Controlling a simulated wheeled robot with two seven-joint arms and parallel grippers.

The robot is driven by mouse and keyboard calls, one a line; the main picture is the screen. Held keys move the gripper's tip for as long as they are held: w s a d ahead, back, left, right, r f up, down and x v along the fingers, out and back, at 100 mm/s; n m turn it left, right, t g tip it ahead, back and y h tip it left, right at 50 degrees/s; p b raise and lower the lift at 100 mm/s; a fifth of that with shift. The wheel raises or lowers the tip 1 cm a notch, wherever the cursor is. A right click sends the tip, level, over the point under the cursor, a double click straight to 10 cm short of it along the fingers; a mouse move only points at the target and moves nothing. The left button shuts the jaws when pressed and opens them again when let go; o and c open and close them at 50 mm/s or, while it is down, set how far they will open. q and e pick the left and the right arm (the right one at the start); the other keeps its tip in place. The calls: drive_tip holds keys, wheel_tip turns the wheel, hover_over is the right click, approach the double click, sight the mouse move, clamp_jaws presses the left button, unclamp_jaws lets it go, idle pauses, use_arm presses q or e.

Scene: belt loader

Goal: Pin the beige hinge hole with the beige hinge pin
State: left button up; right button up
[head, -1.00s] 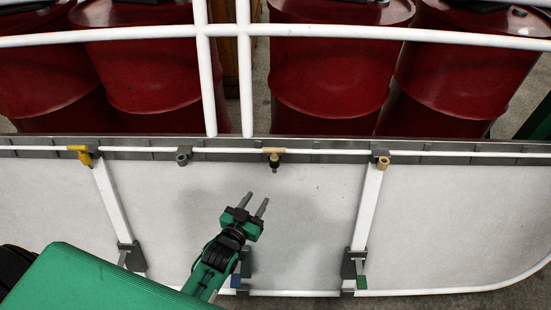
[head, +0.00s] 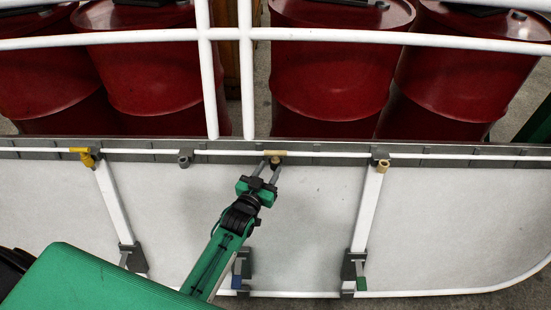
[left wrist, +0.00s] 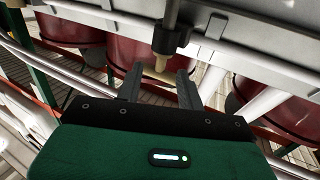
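The beige hinge pin (head: 276,153) is at the grey rail in the middle of the head view, with a light top bar along the rail. In the left wrist view the beige pin (left wrist: 160,66) shows below a dark clip. The beige hinge hole (head: 383,164) is a ring on a grey bracket further right along the rail. My left gripper (head: 267,169) is open, with its fingertips close to the pin; in the left wrist view the pin appears between the two fingers. Whether they touch it is unclear. My right gripper is not in view.
A yellow pin (head: 86,156) sits at a bracket on the left, and a grey ring (head: 185,158) is between it and the beige pin. Blue (head: 237,281) and green (head: 361,283) pieces are at the lower edge. White railings (head: 350,34) and red drums (head: 330,80) stand behind.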

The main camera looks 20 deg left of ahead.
use_arm(q)
drive_tip(key=w, duration=0.3)
drive_tip(key=shift+w+d+r+p, duration=0.1)
drive_tip(key=shift+w+r+p, duration=0.05)
drive_tip(key=shift+w+p, duration=0.2)
drive_tip(key=shift+w, duration=0.35)
clamp_jaws()
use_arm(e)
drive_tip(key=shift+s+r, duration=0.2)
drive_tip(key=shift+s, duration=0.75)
use_arm(q)
wheel_tip(320, 180, up, 9)
wheel_tip(320, 180, up, 11)
hover_over(275, 158)
drive_tip(key=shift+s+b, duration=0.3)
drive_tip(key=shift+s, duration=0.15)
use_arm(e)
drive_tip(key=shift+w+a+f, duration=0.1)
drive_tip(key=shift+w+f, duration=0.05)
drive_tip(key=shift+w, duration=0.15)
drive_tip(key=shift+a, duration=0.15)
